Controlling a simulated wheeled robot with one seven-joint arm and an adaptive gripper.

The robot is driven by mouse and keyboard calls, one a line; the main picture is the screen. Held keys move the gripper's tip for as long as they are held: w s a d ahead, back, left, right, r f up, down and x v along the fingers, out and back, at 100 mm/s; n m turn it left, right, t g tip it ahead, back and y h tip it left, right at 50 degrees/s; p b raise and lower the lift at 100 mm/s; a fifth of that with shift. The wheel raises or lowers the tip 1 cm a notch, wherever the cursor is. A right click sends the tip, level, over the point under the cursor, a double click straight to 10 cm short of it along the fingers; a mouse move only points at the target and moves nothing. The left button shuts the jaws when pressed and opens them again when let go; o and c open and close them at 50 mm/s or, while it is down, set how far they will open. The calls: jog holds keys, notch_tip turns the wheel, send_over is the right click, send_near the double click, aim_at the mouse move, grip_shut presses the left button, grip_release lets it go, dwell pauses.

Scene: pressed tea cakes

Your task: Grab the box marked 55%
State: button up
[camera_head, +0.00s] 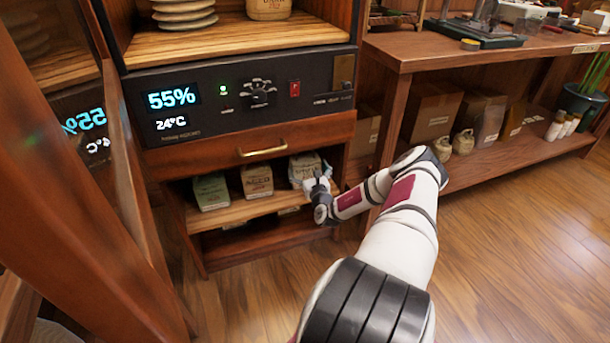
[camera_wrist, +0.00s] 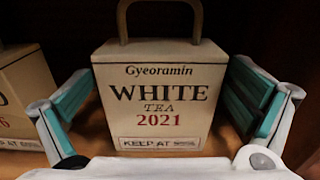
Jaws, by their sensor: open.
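A cream box (camera_wrist: 160,75) with a handle on top reads "Gyeoramin WHITE TEA 2021" in the wrist view. Its bottom line reads "KEEP AT", but the value after it is too small to read. The box stands upright on the shelf. It also shows at the right of the low shelf in the head view (camera_head: 303,163), partly hidden by my gripper (camera_head: 314,184). In the wrist view my gripper (camera_wrist: 160,97) is open, with one teal-padded finger on each side of the box. I cannot tell whether either pad touches it.
The box (camera_head: 257,181) marked "AGED" stands left of it, and a green box (camera_head: 211,191) farther left. The cabinet panel (camera_head: 240,97) above displays 55% and 24°C. A drawer front (camera_head: 250,150) lies above the shelf, and a wooden post (camera_head: 345,180) stands close on the right.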

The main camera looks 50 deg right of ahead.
aim_at(307, 167)
jog(key=shift+b+x, duration=0.6)
jog(key=shift+x, duration=0.9)
jog(key=c, duration=1)
jog(key=shift+r, duration=0.2)
